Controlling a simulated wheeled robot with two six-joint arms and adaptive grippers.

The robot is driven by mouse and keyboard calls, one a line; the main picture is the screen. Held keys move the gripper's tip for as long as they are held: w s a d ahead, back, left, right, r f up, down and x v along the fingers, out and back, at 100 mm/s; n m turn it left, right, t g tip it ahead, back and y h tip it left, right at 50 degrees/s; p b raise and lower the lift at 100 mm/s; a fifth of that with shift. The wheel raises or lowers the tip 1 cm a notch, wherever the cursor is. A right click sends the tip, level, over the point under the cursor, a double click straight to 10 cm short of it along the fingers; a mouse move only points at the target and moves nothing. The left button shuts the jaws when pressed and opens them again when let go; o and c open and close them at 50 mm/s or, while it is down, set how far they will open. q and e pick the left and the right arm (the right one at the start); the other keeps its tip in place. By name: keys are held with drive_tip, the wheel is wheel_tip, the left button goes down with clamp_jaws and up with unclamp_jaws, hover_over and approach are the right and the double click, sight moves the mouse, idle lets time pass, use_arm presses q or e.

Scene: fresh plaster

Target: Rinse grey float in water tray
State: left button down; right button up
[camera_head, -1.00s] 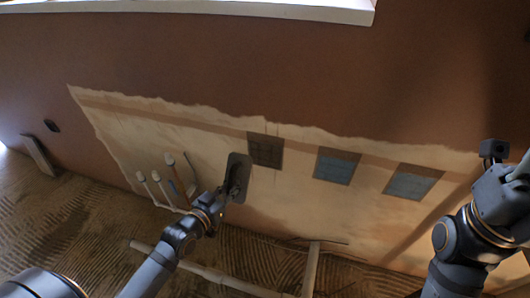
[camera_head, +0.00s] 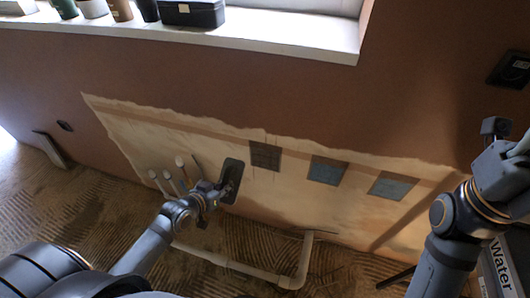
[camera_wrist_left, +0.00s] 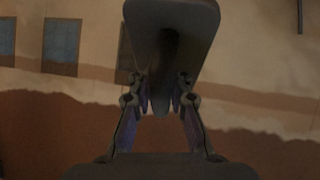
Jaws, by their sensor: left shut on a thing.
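The grey float (camera_head: 231,181) is a dark flat rounded plate held close to the plaster patch in the head view. I cannot tell if it touches the wall. My left gripper (camera_head: 222,190) is shut on the float's handle. In the left wrist view the float (camera_wrist_left: 199,18) spans the top, with the gripper fingers (camera_wrist_left: 160,100) on its handle. A grey box labelled "Water" (camera_head: 503,270) stands at the lower right, cut by the frame edge; its inside is hidden. My right arm crosses the right side; its fingertips are not clearly visible.
The pale plaster patch (camera_head: 315,205) has several dark squares (camera_head: 328,171). Light-handled tools (camera_head: 181,163) and a pipe (camera_head: 240,267) lie near the wall's foot. Pots and a black box (camera_head: 192,13) stand on the window sill (camera_head: 270,45). A dark socket (camera_head: 512,69) is at the right.

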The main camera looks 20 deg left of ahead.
use_arm(q)
drive_tip(key=shift+s+a+r+g+p, duration=0.15)
drive_tip(key=shift+a+r+g+p, duration=0.3)
drive_tip(key=shift+p, duration=0.65)
drive_tip(key=shift+s+a+r+g+p, duration=0.25)
drive_tip(key=shift+r+p, duration=0.4)
drive_tip(key=shift+p, duration=0.4)
drive_tip(key=shift+s+a+r+g+p, duration=0.15)
drive_tip(key=shift+r+g+p, duration=0.35)
drive_tip(key=shift+p, duration=0.6)
drive_tip(key=shift+a, duration=0.2)
drive_tip(key=shift+s+f, duration=0.1)
drive_tip(key=shift+f, duration=0.05)
drive_tip(key=a+r+g+p, duration=0.4)
drive_tip(key=r+p, duration=0.3)
drive_tip(key=p, duration=0.4)
drive_tip(key=shift+s+a+n+y, duration=0.3)
drive_tip(key=shift+s+a, duration=0.15)
drive_tip(key=shift+a, duration=0.05)
